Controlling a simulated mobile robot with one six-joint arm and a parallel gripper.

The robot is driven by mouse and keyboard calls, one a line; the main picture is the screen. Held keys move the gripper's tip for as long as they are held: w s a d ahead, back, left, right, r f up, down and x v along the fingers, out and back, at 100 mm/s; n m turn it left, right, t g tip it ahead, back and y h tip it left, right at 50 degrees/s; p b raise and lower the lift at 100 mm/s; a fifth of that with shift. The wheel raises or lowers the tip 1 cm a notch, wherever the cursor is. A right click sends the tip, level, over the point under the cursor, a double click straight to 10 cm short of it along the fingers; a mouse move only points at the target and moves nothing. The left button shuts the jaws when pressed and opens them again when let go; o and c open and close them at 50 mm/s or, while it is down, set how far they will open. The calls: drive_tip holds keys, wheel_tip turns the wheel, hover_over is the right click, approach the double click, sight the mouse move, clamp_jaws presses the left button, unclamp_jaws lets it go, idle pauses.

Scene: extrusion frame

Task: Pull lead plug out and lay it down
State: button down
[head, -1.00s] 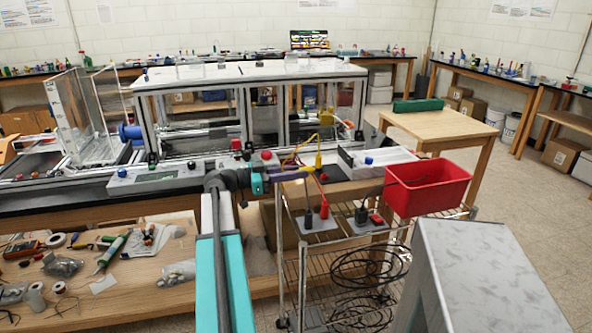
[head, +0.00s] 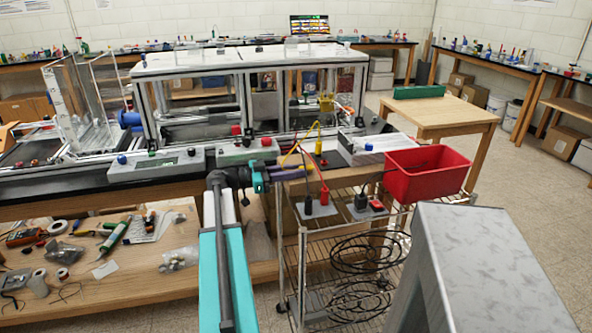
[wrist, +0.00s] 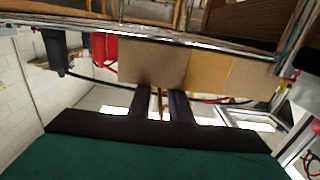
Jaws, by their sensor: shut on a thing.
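My gripper (head: 300,172), with teal and purple parts, reaches right over the left end of the wire cart. In the wrist view its two dark fingers (wrist: 161,105) are close together on a thin yellow thing (wrist: 159,98), which seems to be part of the yellow lead. The yellow lead (head: 300,143) arches beside the gripper tips in the head view, near an upright yellow plug (head: 318,146). The held end is too small to make out clearly. A red plug (head: 324,194) and black plugs (head: 308,204) (head: 361,201) stand on grey plates on the cart.
A red bin (head: 428,183) stands at the cart's right end. The wire cart (head: 300,270) holds coiled black cables (head: 362,252) below. The framed enclosure (head: 250,65) and grey control boxes stand behind. Tools lie on the wooden bench at left.

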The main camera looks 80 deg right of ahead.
drive_tip(key=c, duration=1.5)
unclamp_jaws()
drive_tip(key=shift+c, duration=0.2)
drive_tip(key=b+v, duration=0.2)
drive_tip(key=v, duration=1.1)
drive_tip(key=shift+w+a, duration=0.2)
drive_tip(key=shift+w, duration=0.15)
